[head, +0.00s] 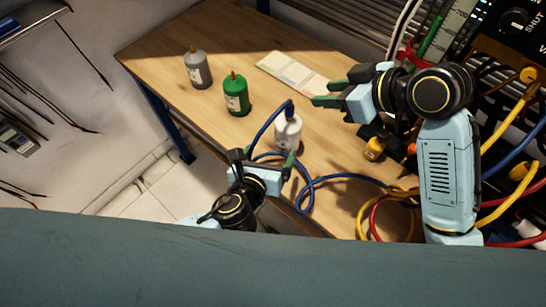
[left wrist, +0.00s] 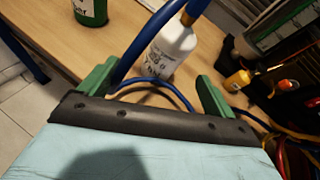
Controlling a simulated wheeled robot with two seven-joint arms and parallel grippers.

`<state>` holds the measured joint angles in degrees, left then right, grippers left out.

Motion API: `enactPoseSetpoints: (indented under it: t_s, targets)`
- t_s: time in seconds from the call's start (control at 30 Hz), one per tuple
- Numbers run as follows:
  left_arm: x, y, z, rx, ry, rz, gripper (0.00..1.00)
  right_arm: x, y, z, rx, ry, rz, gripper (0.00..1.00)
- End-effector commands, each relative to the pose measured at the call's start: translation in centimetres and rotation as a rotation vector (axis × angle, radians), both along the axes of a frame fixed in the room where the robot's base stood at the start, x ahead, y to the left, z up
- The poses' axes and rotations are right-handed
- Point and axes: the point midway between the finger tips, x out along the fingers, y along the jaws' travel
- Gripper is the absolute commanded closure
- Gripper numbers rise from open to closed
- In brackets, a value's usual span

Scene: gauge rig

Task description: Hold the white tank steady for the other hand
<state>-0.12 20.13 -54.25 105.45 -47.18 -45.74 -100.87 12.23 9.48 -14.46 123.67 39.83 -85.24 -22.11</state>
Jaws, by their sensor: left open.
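The white tank (head: 288,133) stands upright on the wooden table near its front edge, with a blue hose (head: 267,124) at its top. In the left wrist view the white tank (left wrist: 171,48) is beyond the fingers, roughly between them. My left gripper (head: 265,157) is open, just in front of the tank on the near side, and empty. The left wrist view shows its two green fingers (left wrist: 156,88) spread apart, with blue hose crossing there. Whether a finger touches the tank or hose I cannot tell. My right gripper (head: 333,88) is open and empty above the table, up and right of the tank.
A grey bottle (head: 198,70) and a green bottle (head: 236,96) stand at the left of the table. A printed card (head: 292,74) lies behind. The blue hose loops right of the tank. A yellow-orange fitting (head: 374,148) and yellow and red hoses crowd the right.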

Motion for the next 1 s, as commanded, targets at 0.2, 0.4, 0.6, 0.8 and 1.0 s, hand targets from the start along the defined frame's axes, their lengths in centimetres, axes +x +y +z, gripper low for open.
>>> enactPoseSetpoints:
  t_s: [0.2, 0.4, 0.6, 0.8, 1.0]
  targets:
    - [-1.1, -1.2, 0.6, 0.161, -0.045, -0.072, 0.1, 0.0, 0.0, 0.0, 0.0, 0.0, 0.0, 0.64]
    - [0.2, -1.7, 0.1, 0.18, -0.052, -0.08, 0.1, 0.0, 0.0, 0.0, 0.0, 0.0, 0.0, 0.64]
    - [3.5, -2.5, -1.3, 0.179, -0.051, -0.08, 0.1, 0.0, 0.0, 0.0, 0.0, 0.0, 0.0, 0.64]
    - [6.6, -3.4, -2.7, 0.179, -0.05, -0.08, 0.1, 0.0, 0.0, 0.0, 0.0, 0.0, 0.0, 0.64]
    - [9.1, -4.0, -3.8, 0.179, -0.05, -0.08, 0.1, 0.0, 0.0, 0.0, 0.0, 0.0, 0.0, 0.64]
